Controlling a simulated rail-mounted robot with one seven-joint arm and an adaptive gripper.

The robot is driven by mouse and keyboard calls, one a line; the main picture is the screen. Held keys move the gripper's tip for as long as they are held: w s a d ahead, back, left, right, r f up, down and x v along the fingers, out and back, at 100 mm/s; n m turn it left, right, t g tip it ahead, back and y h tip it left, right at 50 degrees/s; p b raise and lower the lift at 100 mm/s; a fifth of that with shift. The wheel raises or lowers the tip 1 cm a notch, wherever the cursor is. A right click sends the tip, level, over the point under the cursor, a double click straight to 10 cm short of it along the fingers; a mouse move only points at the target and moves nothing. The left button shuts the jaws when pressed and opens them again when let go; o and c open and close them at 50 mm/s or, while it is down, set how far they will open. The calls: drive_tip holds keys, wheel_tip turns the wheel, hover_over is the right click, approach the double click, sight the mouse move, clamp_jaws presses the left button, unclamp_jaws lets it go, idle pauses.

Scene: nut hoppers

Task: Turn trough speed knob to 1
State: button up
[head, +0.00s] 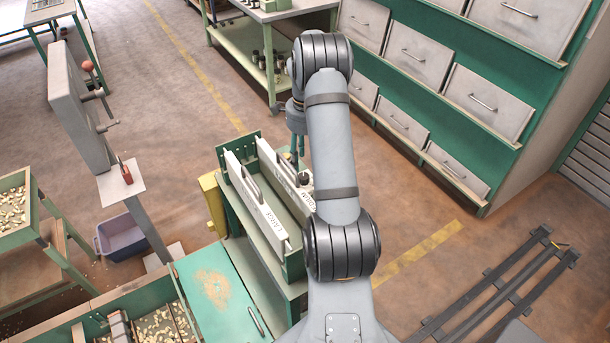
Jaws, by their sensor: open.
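My gripper (297,150) points down over the green rack (240,136), partly hidden by my own arm. Its fingers look small and dark, and it is open with nothing visible between the fingers. A small dark round thing lies just below it, and I cannot tell whether they touch. I cannot make out a knob marked as the trough speed knob or any dial numbers. A yellow box (213,205) is on the rack's left side; no knob shows on it.
White plates (256,205) with handles and lettering stand in the rack. A grey panel (80,115) with a red-ball lever (88,66) stands at left. Nut troughs (150,330) and a green lid (218,290) are in front. Drawers (485,100) stand at right. Open floor lies between.

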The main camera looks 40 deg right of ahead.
wheel_tip(320, 180, down, 7)
drive_tip(key=shift+f+p, duration=0.1)
drive_tip(key=shift+p, duration=0.45)
drive_tip(key=shift+c, duration=1.1)
drive_tip(key=shift+w, duration=0.1)
drive_tip(key=c, duration=0.9)
